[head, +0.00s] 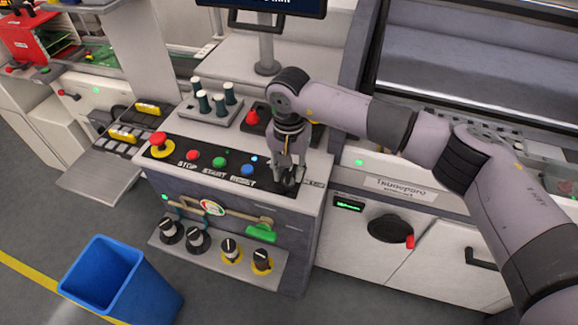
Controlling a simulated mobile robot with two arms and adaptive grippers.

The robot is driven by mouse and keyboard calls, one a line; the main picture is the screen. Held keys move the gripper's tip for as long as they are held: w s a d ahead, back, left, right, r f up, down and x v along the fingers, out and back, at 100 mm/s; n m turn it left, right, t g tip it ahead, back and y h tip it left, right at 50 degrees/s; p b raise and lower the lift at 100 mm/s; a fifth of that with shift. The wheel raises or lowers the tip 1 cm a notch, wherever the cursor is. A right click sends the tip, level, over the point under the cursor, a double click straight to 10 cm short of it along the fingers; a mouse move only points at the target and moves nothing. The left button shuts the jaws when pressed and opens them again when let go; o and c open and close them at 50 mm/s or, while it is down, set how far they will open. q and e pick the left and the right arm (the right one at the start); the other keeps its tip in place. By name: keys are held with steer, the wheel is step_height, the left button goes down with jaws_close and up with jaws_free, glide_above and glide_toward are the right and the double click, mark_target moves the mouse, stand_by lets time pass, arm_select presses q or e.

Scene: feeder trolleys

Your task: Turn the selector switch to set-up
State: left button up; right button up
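The control panel (207,156) has a red, a green and a blue button in a row, with STOP, START and RESET lettering. My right arm comes in from the right, and its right gripper (288,178) points down at the right end of this panel. A dark knob-like shape (290,186) shows at the fingertips, probably the selector switch. The fingers cover most of it, so its setting and the set-up label cannot be read. Whether the fingers touch it or are closed on it cannot be told. My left gripper is not in view.
A red mushroom button (158,139) on yellow is at the panel's left end. Green-white pegs (203,101) stand behind the panel. A blue bin (120,285) stands on the floor.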

steer(key=shift+f, duration=0.25)
steer(key=shift+c, duration=0.6)
jaws_close()
